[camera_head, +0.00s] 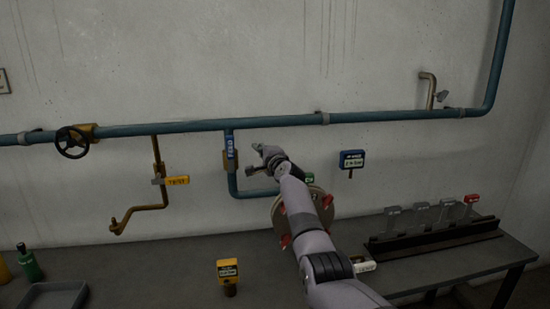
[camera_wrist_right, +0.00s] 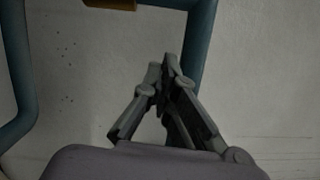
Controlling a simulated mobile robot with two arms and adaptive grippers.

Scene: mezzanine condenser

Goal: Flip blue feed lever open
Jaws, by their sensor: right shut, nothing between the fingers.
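The blue feed lever (camera_head: 230,147) stands upright on a brass valve (camera_head: 230,163) in a short pipe branch below the main teal pipe. White lettering shows on the lever. My right gripper (camera_head: 258,148) is shut and empty, just right of the lever and apart from it in the head view. In the right wrist view its fingers (camera_wrist_right: 158,72) meet in front of the teal pipe (camera_wrist_right: 199,45). A brass part (camera_wrist_right: 110,4) shows at the top edge there; the lever itself is not visible in that view. My left gripper is not in view.
A black handwheel (camera_head: 72,142) and a yellow-tagged brass tap (camera_head: 157,180) are left of the lever. Below, the bench (camera_head: 170,262) carries a yellow-labelled item (camera_head: 228,272), a tray (camera_head: 52,297) and a lever rack (camera_head: 435,235).

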